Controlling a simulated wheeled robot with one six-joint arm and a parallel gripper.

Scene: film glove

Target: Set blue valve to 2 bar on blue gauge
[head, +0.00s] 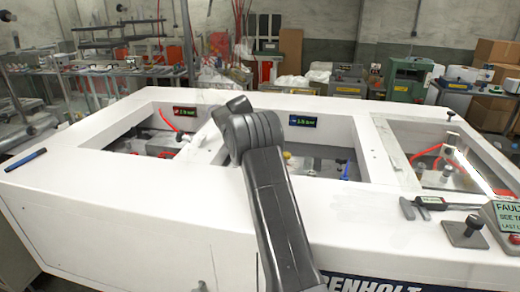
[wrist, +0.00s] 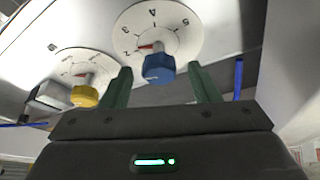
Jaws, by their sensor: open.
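The blue valve knob (wrist: 158,68) sits on a round white dial (wrist: 185,42) with numbers and a red pointer near the 2. My gripper (wrist: 161,74) is open in the wrist view, one green finger on each side of the blue knob. I cannot tell whether either finger touches it. A small display with a blue frame (head: 302,121) on the back wall of the middle bay shows green digits, perhaps 1.8 bar. In the head view my arm hides the knob and my gripper.
A yellow knob (wrist: 85,96) on its own dial stands to the left. A thin blue upright part (wrist: 238,78) is close to the right finger.

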